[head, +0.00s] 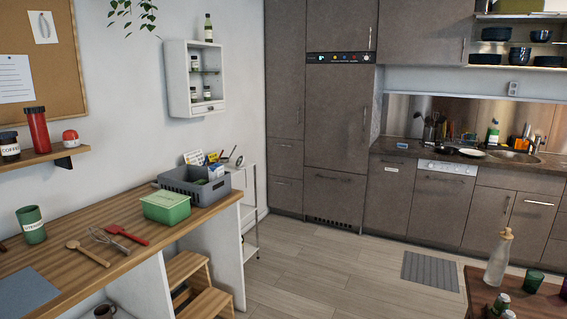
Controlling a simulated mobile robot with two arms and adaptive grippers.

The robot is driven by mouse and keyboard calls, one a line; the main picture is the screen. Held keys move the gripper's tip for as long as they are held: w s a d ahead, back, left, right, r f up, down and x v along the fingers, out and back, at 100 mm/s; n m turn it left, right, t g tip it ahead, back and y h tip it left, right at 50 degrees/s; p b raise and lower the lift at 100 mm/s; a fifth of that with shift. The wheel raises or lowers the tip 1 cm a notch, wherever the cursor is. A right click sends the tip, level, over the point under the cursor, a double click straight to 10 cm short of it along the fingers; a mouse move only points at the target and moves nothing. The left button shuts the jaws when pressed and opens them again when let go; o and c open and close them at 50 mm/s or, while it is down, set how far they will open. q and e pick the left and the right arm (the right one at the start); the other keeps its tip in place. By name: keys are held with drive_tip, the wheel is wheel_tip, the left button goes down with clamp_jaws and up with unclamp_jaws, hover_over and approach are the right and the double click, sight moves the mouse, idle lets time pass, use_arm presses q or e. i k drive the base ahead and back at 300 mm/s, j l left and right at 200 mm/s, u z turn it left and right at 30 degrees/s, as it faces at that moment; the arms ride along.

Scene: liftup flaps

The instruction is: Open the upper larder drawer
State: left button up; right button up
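A tall grey-brown larder cabinet (285,75) stands at the back, against the corner with the left wall. Below its tall door are two drawer fronts, one above the other. The upper drawer front (285,160) has a short horizontal handle (285,145) near its top edge and looks shut. The lower drawer front (285,198) also looks shut. Neither of my grippers is in the head view, and nothing touches the drawers.
A wooden counter (120,215) with a grey crate (190,188) and green box (166,205) fills the left. A white rack (249,205) stands near the larder. A wooden table (480,290) with a bottle (497,262) is at lower right. The floor (325,265) between is clear.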

sight(285, 157)
drive_tip(key=i+z, duration=0.35)
drive_tip(key=i, duration=3.85)
drive_tip(key=i+l+u, duration=0.15)
drive_tip(key=i, duration=1.1)
drive_tip(key=u, duration=0.05)
